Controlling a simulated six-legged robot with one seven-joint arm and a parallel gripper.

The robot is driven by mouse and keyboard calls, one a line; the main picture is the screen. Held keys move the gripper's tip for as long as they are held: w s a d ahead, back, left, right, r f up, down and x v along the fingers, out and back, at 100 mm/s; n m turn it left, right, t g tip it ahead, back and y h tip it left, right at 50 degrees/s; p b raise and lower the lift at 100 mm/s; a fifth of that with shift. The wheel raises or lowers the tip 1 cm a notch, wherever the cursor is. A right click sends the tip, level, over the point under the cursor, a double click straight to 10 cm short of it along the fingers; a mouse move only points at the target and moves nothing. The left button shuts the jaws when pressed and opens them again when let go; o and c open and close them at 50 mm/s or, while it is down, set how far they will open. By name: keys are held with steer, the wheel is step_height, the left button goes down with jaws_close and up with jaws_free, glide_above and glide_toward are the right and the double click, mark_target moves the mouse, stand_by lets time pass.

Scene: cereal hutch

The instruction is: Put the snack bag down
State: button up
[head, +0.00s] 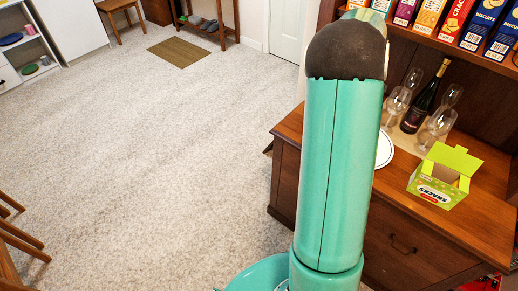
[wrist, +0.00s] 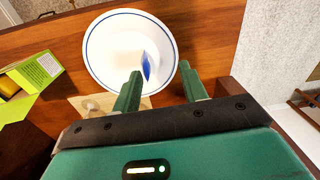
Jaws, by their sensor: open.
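A small pale-tan and blue item (wrist: 146,66), which looks like the snack bag, lies on a white plate with a blue rim (wrist: 101,50) in the wrist view. My gripper (wrist: 160,72) is open, with its two green fingers apart over the near edge of the plate. In the head view only a sliver of the plate (head: 385,150) shows, and my arm hides the item and the gripper.
An open green snacks box (head: 439,180) stands on the wooden hutch counter (head: 440,225), right of the plate. Behind are wine glasses (head: 398,101) and a dark bottle (head: 425,98). Cereal and biscuit boxes (head: 456,18) fill the shelf above.

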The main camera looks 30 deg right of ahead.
steer(key=s+a+r+n+t, duration=0.1)
steer(key=a+r+n, duration=0.35)
steer(key=a, duration=0.75)
steer(key=s+a+r+n+t, duration=0.1)
steer(key=a+r, duration=0.6)
steer(key=a, duration=0.6)
steer(key=s+a+n+t, duration=0.2)
steer(key=s+a+n, duration=0.5)
steer(key=s+a, duration=0.6)
steer(key=a, duration=0.4)
steer(key=shift+s+r+t, duration=0.35)
steer(key=shift+t, duration=0.05)
steer(key=shift+c, duration=0.7)
steer(key=shift+d, duration=0.1)
steer(key=shift+d, duration=0.1)
